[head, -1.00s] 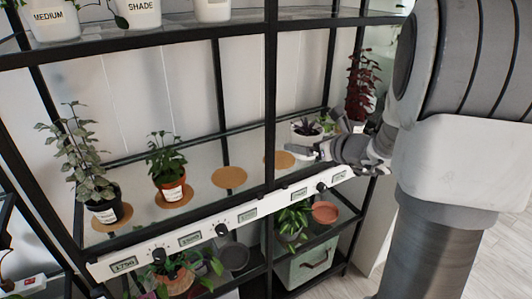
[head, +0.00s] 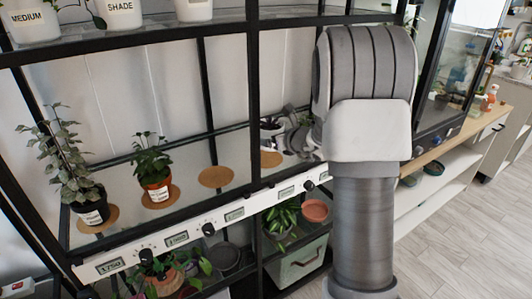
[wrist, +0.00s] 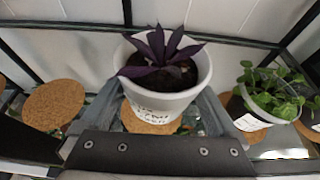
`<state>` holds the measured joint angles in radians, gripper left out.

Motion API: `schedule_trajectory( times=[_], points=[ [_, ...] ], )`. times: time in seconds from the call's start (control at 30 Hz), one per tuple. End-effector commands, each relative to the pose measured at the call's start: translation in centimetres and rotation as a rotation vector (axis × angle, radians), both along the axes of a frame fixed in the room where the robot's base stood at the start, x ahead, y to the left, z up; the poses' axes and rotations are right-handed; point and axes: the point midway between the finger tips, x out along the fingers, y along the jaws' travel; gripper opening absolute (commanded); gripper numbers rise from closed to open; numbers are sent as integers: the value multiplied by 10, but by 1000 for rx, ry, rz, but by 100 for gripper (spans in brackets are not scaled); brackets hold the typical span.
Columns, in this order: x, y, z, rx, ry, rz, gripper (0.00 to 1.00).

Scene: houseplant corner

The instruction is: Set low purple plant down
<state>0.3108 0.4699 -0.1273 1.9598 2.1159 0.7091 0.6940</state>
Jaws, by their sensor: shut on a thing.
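The low purple plant (wrist: 160,52) stands upright in a white pot with lettering (wrist: 168,100) in the wrist view. My gripper (wrist: 165,92) is shut on this pot, a finger on each side. A round cork mat (wrist: 148,122) shows below and behind the pot; whether the pot touches it I cannot tell. In the head view the white pot (head: 271,127) is at my gripper (head: 290,142), above the right cork mat (head: 270,159) on the glass shelf. My arm hides part of the gripper there.
A bare cork mat (head: 216,177) lies to the left. Two potted plants (head: 153,168) (head: 85,190) stand farther left on the shelf. A black upright post (head: 253,100) is close left of the pot. In the wrist view a leafy green plant (wrist: 270,92) stands close on the right.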

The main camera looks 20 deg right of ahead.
Motion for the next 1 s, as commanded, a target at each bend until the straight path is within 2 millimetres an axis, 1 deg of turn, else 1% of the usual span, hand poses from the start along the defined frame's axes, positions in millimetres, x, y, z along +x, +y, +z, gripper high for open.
schedule_trajectory(
  times=[0.03, 0.1, 0.23, 0.4, 0.5, 0.73, 0.9, 0.93, 1.0],
  points=[
    [5, 5, -3, 0, -3, 3, 17],
    [9, 8, -6, -1, -3, 1, 17],
    [10, 9, -12, 0, -2, -1, 17],
    [10, 9, -37, 0, 1, 0, 17],
    [10, 9, -47, 0, -2, -1, 17],
    [10, 9, -46, -2, -3, 0, 17],
    [10, 9, -51, -1, -4, 0, 17],
    [10, 9, -51, -1, -1, -1, 99],
    [10, 9, -50, -1, -1, -1, 100]
  ],
)
